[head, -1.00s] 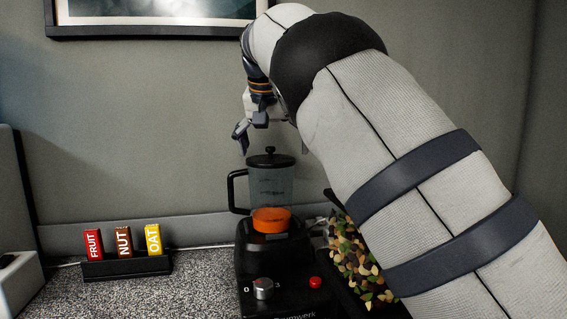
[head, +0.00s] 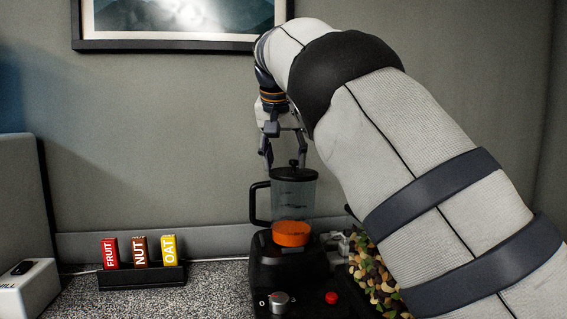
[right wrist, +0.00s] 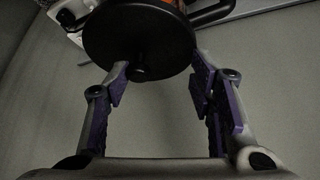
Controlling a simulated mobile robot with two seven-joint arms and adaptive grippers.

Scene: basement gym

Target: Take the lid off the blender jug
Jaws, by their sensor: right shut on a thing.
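Exact contact points are hard to see. My left gripper is not in view.
A black holder (head: 141,279) with fruit, nut and oat bars stands left of the blender. A camouflage-patterned thing (head: 378,275) lies right of it, partly behind my right arm. The wall with a framed picture is close behind. Speckled counter is free between holder and blender.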

